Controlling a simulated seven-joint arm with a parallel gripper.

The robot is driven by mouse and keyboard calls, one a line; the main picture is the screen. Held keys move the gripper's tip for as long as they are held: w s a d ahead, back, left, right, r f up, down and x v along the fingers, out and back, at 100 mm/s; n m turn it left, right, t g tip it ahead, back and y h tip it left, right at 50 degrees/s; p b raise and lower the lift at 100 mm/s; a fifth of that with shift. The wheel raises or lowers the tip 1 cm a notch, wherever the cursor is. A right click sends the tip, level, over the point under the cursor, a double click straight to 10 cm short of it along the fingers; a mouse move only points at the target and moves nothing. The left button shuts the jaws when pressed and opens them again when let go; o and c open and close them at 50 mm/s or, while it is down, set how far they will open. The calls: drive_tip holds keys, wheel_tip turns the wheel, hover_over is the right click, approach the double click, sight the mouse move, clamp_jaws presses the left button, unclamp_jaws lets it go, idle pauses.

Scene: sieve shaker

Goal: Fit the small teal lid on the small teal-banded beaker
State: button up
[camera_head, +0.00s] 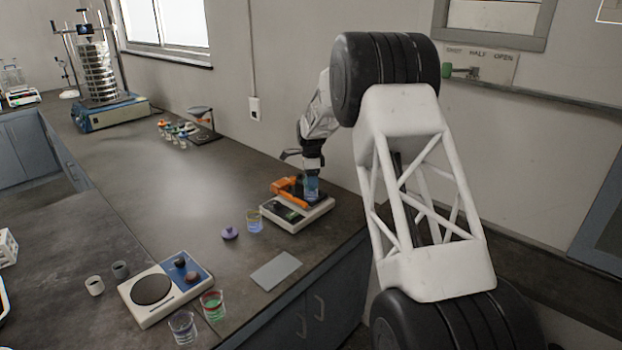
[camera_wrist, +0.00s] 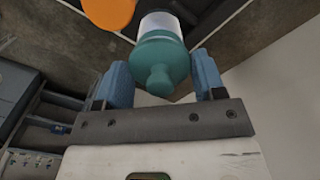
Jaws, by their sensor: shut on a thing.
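The small teal lid (camera_wrist: 160,52), with a round knob, sits between the two blue fingers of my gripper (camera_wrist: 163,70) in the wrist view. My gripper is shut on it. A pale, bluish-white cylinder, which looks like the small beaker (camera_wrist: 163,22), is directly beyond the lid and lined up with it. I cannot tell whether the lid is fully seated. In the head view my gripper (camera_head: 312,168) points down over a bluish beaker (camera_head: 312,188) on a balance. Its teal band is not clear there.
The balance (camera_head: 298,216) carries an orange part (camera_head: 287,187) close beside the beaker; this also shows in the wrist view (camera_wrist: 108,12). A clear beaker (camera_head: 254,221) and a purple lid (camera_head: 230,233) stand to the left. A grey mat (camera_head: 276,270) lies in front.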

idle(0.4)
drive_tip(key=o, duration=1)
drive_tip(key=shift+c, duration=0.2)
drive_tip(key=shift+r, duration=0.15)
drive_tip(key=shift+r, duration=2.85)
